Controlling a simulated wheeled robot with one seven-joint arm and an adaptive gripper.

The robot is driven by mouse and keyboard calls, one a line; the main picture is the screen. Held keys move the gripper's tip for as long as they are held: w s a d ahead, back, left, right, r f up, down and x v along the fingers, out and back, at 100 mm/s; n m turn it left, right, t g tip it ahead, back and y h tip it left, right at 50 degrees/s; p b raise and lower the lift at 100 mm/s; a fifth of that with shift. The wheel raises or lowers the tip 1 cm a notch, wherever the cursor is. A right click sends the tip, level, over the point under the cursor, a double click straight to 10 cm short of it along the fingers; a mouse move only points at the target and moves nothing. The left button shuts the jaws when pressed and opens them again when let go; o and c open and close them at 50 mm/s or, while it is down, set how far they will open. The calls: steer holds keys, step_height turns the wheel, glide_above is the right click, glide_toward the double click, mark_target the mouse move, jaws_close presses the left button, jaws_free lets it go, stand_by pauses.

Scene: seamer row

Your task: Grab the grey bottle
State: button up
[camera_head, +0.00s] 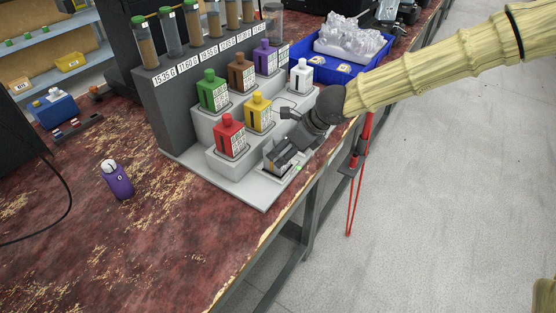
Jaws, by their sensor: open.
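The grey bottle (280,157) is at the front right of the light grey stepped rack (245,190), right of the red bottle (229,136). Only part of its dark body and pale label shows; my gripper hides the rest. My gripper (289,142) comes in from the upper right and is open at the grey bottle. I cannot tell whether its fingers are around the bottle or touching it.
Green (212,90), brown (241,73), purple (265,58), yellow (258,113) and white (301,75) bottles stand close by on the rack. A blue bin (325,72) is behind. The front-left tabletop is clear.

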mark_target(269, 166)
steer(key=shift+w+d+b+x, duration=0.1)
steer(key=shift+b+x, duration=0.1)
steer(key=shift+x, duration=0.9)
steer(key=shift+w+d+b+x, duration=0.1)
steer(key=shift+w+b+x, duration=0.05)
steer(key=shift+x, duration=0.9)
steer(key=shift+w+d+b+x, duration=0.1)
steer(key=shift+b+x, duration=0.1)
steer(key=shift+x, duration=0.9)
steer(key=shift+c, duration=0.2)
steer(key=c, duration=1.2)
